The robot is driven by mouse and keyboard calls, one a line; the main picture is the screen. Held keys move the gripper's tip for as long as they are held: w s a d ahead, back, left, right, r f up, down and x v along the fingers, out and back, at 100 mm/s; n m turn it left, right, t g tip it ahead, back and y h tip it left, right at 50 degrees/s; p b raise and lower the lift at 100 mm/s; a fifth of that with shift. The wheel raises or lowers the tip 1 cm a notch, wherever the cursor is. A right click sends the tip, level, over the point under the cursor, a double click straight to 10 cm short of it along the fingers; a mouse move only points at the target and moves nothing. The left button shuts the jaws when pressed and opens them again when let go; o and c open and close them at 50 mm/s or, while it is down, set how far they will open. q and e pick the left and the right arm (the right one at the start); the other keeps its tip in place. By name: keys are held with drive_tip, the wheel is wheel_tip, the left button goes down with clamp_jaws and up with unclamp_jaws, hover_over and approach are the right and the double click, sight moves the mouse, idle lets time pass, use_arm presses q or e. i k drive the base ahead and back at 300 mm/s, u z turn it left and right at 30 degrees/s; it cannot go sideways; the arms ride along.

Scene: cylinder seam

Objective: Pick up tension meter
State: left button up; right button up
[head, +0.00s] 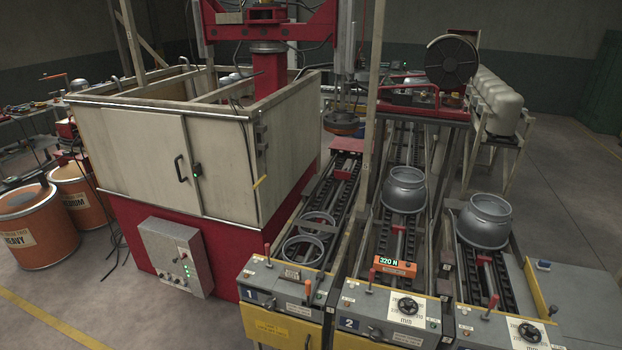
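An orange box-shaped device (396,268) with a lit display reading "320 N" sits at the front end of lane 2, and it looks like the tension meter. It lies just behind the lane's grey control panel (385,318). A small label on its front is too small to read. Neither of my grippers shows in the head view, and nothing is seen touching the device.
Grey metal vessels (404,189) (485,221) stand on the lanes behind and to the right. Metal rings (304,252) lie on lane 1. Upright levers (371,281) and a handwheel (408,306) rise near the device. A large cabinet (150,155) stands left.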

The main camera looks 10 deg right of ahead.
sight(381, 263)
drive_tip(key=z, duration=1.15)
